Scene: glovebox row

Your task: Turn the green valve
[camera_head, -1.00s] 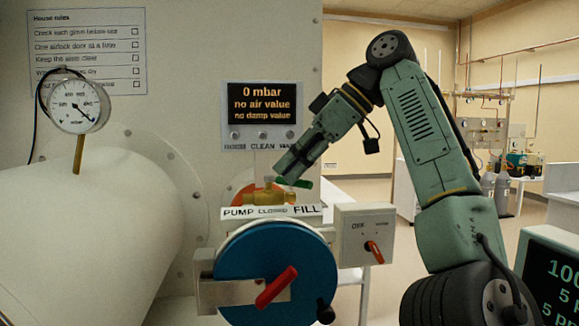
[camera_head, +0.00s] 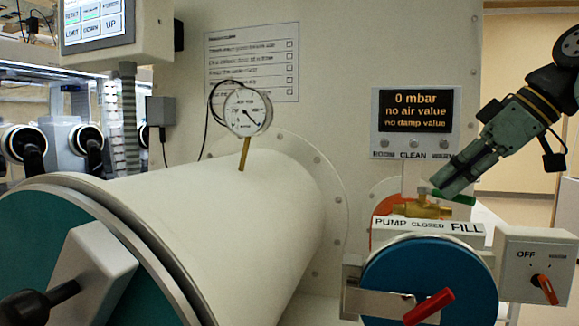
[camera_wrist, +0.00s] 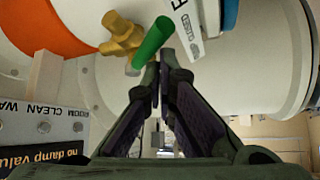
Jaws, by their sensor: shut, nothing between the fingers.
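The green valve handle (camera_head: 457,197) sits on a brass valve body (camera_head: 428,209) above a white plate marked PUMP, CLOSED, FILL (camera_head: 428,226). The handle points right, toward the FILL side. My gripper (camera_head: 440,186) comes down from the upper right, its tips at the handle. In the wrist view the handle (camera_wrist: 153,43) lies just beyond the tips of my gripper (camera_wrist: 165,62). The fingers are together with nothing between them. I cannot tell whether they touch the handle.
A display reading 0 mbar (camera_head: 416,110) hangs just above the valve. Below are a blue round door (camera_head: 430,272) with a red handle (camera_head: 428,306) and an OFF switch box (camera_head: 537,262). A large white cylinder (camera_head: 265,215) with a gauge (camera_head: 248,111) stands left.

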